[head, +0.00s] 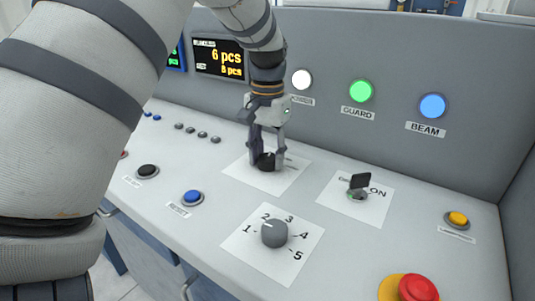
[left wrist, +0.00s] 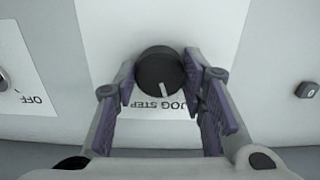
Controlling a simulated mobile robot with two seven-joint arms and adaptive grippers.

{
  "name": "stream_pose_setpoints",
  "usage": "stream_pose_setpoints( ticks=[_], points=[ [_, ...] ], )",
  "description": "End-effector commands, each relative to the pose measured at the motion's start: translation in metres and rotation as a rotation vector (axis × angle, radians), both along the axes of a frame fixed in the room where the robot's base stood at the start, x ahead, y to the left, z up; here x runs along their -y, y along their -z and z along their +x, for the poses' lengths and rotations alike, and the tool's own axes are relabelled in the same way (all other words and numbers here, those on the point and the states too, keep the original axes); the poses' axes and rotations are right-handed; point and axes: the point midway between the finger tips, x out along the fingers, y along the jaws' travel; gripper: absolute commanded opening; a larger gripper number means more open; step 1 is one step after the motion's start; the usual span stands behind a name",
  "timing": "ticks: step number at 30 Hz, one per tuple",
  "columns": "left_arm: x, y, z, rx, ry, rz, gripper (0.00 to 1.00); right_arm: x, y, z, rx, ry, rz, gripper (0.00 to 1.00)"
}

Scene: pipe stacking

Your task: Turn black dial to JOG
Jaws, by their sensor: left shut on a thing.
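The black dial (head: 265,163) sits on a white label plate (head: 244,174) on the sloped console, partly hidden by my left gripper (head: 267,160). My left gripper points down, its fingers on both sides of the dial. In the left wrist view the round dial (left wrist: 158,70) lies between the purple finger pads of my left gripper (left wrist: 165,90). Its white pointer mark faces the lower edge of the picture, toward upside-down lettering that reads JOG and STEP. The fingers partly cover this lettering. My right gripper is not in view.
A numbered grey knob (head: 274,234) stands in front, and an ON switch (head: 358,186) to the right. A red mushroom button (head: 418,288) and a yellow button (head: 457,219) are at the right. White, green and blue lamps (head: 432,106) line the back panel, beside a display (head: 219,60).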

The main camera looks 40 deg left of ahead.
Motion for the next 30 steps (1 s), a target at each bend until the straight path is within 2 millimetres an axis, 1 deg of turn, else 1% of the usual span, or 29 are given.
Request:
stream_pose_setpoints(
  ticks=[7,19,20,21,22,30],
  points=[
    [0.0,0.0005,0.0001,-0.001,-0.045,0.001,0.1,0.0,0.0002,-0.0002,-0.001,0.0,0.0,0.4],
    [0.0001,0.0006,0.0001,0.0,-0.051,0.001,0.1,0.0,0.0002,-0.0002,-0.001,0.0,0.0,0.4],
    [0.0001,0.0006,0.0001,0.0,-0.051,0.001,0.42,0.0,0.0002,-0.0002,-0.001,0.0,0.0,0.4],
    [0.0001,0.0006,0.0001,0.0,-0.051,0.001,0.51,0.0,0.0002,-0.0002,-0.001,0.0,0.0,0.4],
    [0.0001,0.0006,0.0001,-0.001,-0.051,0.001,0.58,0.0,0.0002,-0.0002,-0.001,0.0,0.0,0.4],
    [0.0001,0.0,0.0001,0.0,-0.05,0.0,0.58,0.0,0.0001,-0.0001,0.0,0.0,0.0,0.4]
  ],
)
